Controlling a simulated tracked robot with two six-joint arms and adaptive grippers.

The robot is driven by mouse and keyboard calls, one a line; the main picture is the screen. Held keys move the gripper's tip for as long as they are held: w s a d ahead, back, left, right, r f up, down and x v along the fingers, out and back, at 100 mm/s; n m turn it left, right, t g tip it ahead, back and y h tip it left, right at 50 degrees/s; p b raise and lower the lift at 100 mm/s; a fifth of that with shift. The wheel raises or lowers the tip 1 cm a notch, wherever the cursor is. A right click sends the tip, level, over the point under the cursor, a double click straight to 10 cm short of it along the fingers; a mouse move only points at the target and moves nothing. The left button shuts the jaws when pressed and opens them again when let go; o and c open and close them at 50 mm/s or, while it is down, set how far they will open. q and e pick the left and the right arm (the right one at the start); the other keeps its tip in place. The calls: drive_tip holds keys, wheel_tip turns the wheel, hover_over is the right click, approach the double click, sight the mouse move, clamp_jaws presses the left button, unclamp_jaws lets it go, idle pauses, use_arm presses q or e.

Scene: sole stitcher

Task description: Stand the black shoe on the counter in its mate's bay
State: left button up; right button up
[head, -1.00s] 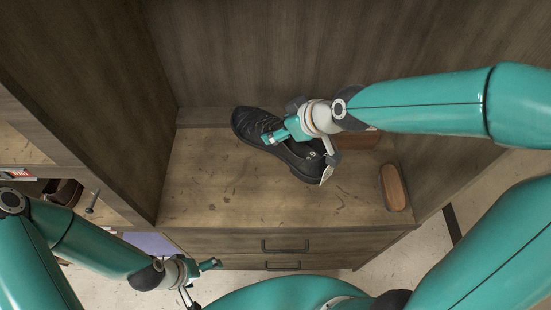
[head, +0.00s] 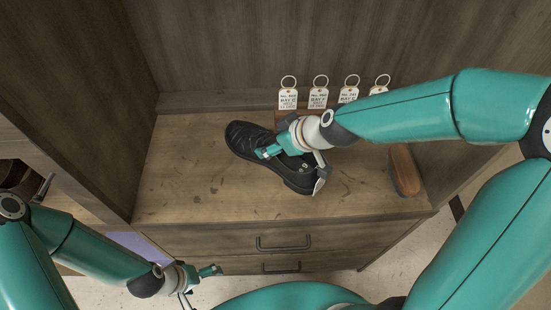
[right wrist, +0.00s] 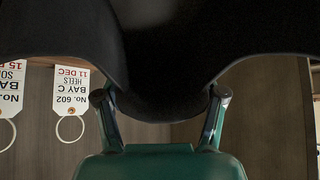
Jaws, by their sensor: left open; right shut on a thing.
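The black shoe (head: 250,139) is over the wooden counter (head: 180,185) in the head view, its toe to the upper left and its heel to the lower right. My right gripper (head: 292,155) is shut on the shoe near its opening. In the right wrist view the shoe (right wrist: 165,60) fills the top, with the fingers of my right gripper (right wrist: 160,108) on either side of its edge. I cannot tell whether the sole touches the counter. My left gripper (head: 203,283) is open and empty, low in front of the drawers. No bay is clearly visible.
Several white tags hang behind the counter, one a BAY C tag (right wrist: 72,90) marked HEELS. A brown brush (head: 405,170) lies at the counter's right. Drawers with dark handles (head: 284,243) are below. The counter's left part is clear.

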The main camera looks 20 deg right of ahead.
drive_tip(key=shift+f+b, duration=2.1)
drive_tip(key=shift+f, duration=0.15)
drive_tip(key=shift+r, duration=0.1)
drive_tip(key=o, duration=1.2)
drive_tip(key=shift+c, duration=0.2)
drive_tip(key=o, duration=0.4)
